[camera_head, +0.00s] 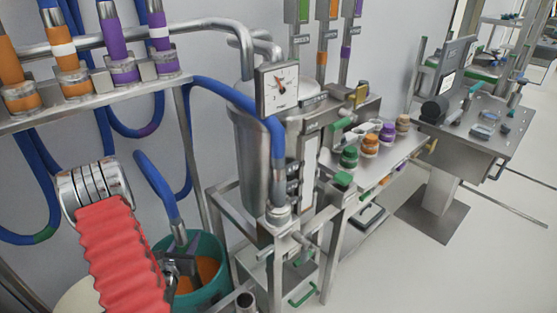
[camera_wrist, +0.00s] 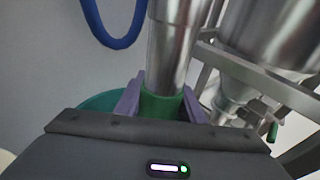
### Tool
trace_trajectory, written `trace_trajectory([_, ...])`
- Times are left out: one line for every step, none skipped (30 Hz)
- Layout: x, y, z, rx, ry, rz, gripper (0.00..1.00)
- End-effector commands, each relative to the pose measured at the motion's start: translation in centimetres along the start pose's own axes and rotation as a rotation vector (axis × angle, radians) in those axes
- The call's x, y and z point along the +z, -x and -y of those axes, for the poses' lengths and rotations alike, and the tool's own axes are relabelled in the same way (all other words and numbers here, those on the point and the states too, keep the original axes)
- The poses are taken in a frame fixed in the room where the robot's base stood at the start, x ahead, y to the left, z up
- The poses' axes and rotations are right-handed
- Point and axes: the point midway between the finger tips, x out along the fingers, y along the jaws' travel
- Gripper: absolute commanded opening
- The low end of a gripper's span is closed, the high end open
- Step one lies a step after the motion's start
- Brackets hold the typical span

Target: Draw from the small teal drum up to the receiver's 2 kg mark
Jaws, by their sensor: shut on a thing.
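The teal drum (camera_head: 213,246) stands at the lower left with orange contents inside. It also shows behind my gripper in the wrist view (camera_wrist: 98,101). My gripper (camera_head: 180,265) is at the drum's mouth, shut on a steel suction lance (camera_head: 179,233) with a blue hose at its top. In the wrist view the purple fingers (camera_wrist: 160,104) close around the lance's green collar (camera_wrist: 162,106). The lance's lower tip is hidden. The receiver (camera_head: 252,165) is a steel vessel with a dial (camera_head: 279,88) on its front. The dial's marks are too small to read.
My red-sleeved arm covers the lower left. A rack (camera_head: 100,103) with orange and purple hose fittings stands above it. A steel frame (camera_head: 228,205) holds the receiver close right of the drum. A bench with several coloured jars (camera_head: 369,145) stands farther right. Clear floor (camera_head: 400,270) lies lower right.

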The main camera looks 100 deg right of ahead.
Motion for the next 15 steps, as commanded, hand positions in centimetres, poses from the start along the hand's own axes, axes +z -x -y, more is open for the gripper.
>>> trace_trajectory([-0.3,-0.1,0.0,0.000,0.001,0.001,0.05])
trace_trajectory([-0.5,-0.1,0.0,0.000,0.001,0.001,0.05])
trace_trajectory([-0.8,-0.2,0.0,0.000,0.001,0.000,0.05])
trace_trajectory([-0.9,-0.2,0.0,0.000,0.001,0.000,0.05])
trace_trajectory([-1.1,-0.2,0.0,0.000,0.001,0.000,0.05])
trace_trajectory([-1.4,-0.3,0.0,0.000,0.001,0.000,0.05])
trace_trajectory([-1.6,-0.3,0.0,0.000,0.001,0.000,0.05])
trace_trajectory([-1.7,-0.3,0.0,0.000,0.001,0.000,0.05])
trace_trajectory([-2.0,-0.4,0.0,0.000,0.000,0.000,0.05])
trace_trajectory([-2.1,-0.4,0.0,0.000,0.000,0.000,0.05])
trace_trajectory([-2.3,-0.5,0.0,0.000,0.000,0.000,0.05])
trace_trajectory([-2.5,-0.5,0.0,0.000,0.000,0.000,0.05])
trace_trajectory([-2.7,-0.5,0.0,0.000,0.000,0.000,0.05])
trace_trajectory([-2.9,-0.6,0.0,0.000,0.000,0.000,0.05])
trace_trajectory([-3.1,-0.6,0.0,0.000,0.000,0.000,0.05])
